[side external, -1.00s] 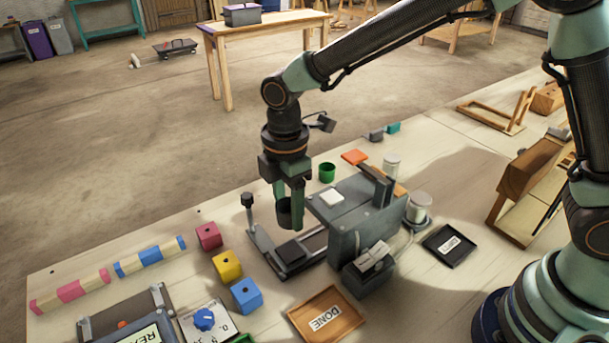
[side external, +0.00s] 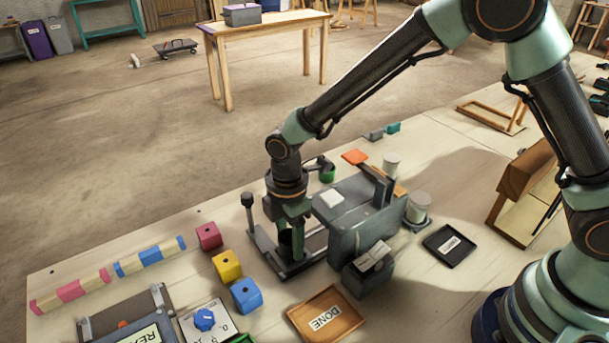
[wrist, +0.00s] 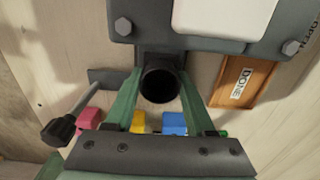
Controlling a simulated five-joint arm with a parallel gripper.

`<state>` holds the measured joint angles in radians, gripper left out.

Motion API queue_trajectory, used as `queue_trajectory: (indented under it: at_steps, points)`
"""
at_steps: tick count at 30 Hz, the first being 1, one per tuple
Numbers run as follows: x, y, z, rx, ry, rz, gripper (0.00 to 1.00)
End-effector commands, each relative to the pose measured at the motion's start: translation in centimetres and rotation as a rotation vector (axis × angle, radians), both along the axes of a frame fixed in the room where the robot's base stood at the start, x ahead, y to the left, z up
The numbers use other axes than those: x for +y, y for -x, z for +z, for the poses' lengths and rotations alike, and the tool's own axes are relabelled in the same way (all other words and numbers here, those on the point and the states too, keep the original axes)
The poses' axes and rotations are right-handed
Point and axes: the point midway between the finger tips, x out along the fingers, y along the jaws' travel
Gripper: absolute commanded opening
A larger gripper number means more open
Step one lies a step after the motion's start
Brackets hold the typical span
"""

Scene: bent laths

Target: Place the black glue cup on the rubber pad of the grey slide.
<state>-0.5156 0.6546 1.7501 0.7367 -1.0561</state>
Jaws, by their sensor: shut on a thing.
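The black glue cup (side external: 285,238) is upright between the green fingers of my gripper (side external: 291,236). In the wrist view its round dark mouth (wrist: 160,83) sits between the two fingers (wrist: 161,92), which are shut on it. The grey slide (side external: 259,240) is a low rail frame in front of the grey machine block. The cup is low over the slide, where the rubber pad lies. The pad is mostly hidden by the cup and fingers, and I cannot tell whether the cup touches it.
The grey machine block (side external: 360,215) stands close to the right of my gripper. A black-knobbed lever (side external: 248,203) rises at the slide's left end. Pink (side external: 209,236), yellow (side external: 227,267) and blue (side external: 246,295) cubes lie left of the slide. A wooden DONE tray (side external: 327,314) is in front.

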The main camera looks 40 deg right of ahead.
Motion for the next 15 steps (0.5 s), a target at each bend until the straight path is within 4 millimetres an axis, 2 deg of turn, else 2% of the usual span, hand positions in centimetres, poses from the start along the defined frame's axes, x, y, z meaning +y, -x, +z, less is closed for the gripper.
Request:
queue_trajectory:
  at_steps: [2,3,4,5,15]
  points:
    - [-0.01,0.02,-0.27,0.001,0.001,0.000,0.03]
    - [0.00,0.00,-0.21,0.000,0.000,0.000,0.70]
    - [0.00,0.00,-0.20,0.000,0.000,0.000,0.82]
    - [0.00,0.00,-0.19,0.000,0.000,0.000,0.85]
    - [0.01,-0.02,0.04,-0.001,0.000,0.000,0.85]
